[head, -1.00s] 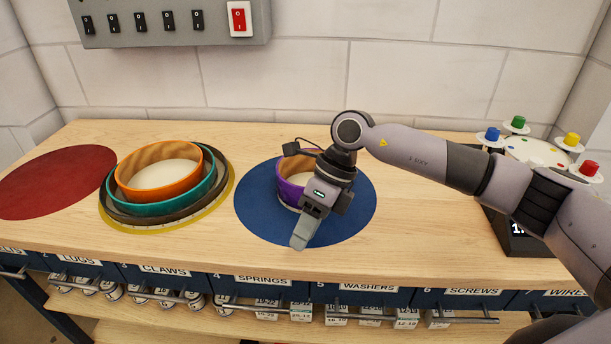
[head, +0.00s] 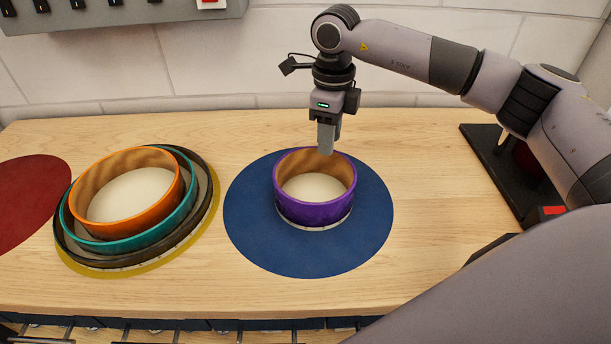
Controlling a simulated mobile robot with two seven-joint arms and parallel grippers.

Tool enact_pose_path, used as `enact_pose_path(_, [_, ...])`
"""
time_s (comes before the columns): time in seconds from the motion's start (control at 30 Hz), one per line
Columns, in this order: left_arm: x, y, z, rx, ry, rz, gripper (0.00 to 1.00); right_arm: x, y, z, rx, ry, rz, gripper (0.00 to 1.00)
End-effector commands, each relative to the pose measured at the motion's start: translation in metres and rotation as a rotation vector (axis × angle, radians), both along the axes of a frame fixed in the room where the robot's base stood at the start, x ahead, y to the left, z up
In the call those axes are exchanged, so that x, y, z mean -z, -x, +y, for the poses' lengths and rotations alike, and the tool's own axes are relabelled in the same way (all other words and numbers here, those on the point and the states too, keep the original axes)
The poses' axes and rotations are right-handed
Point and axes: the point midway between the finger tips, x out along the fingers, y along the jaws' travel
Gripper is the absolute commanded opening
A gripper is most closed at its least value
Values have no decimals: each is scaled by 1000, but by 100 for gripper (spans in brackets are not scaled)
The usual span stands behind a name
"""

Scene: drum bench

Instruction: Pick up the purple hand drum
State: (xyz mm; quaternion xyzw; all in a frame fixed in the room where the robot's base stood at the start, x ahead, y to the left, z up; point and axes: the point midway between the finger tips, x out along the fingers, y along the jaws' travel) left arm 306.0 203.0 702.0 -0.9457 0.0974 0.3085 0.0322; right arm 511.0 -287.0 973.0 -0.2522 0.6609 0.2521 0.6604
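The purple hand drum (head: 318,213) stands on the blue round mat (head: 255,245), open side up, with its pale inside showing. My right gripper (head: 327,151) points down at the drum's far rim, and one fingertip overlaps that rim in the picture. The fingers are seen nearly in line, so I cannot tell whether they are apart, or whether they touch the rim. My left gripper is not in view.
An orange drum (head: 128,222), a teal drum (head: 150,240) and a dark drum (head: 205,190) are nested on a yellow mat (head: 213,212) at left. A red mat (head: 30,195) lies farther left. A black device (head: 480,145) stands at right under my arm.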

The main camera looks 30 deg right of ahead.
Motion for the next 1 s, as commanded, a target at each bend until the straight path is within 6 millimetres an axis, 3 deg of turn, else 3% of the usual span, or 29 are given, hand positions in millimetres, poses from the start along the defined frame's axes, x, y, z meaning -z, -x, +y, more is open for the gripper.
enact_pose_path(0.5, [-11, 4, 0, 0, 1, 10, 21, 64, -10, -1, 0, 0, 3, 36])
enact_pose_path(0.77, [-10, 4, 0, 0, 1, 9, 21, 69, -11, -1, 0, -1, 1, 36])
enact_pose_path(0.8, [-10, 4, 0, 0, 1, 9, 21, 69, -11, -1, 0, -1, 1, 33])
enact_pose_path(0.9, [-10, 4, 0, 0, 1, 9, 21, 69, -11, -1, 0, -1, 1, 1])
enact_pose_path(1.0, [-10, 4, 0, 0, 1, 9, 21, 68, -11, -1, 0, -1, 1, 0])
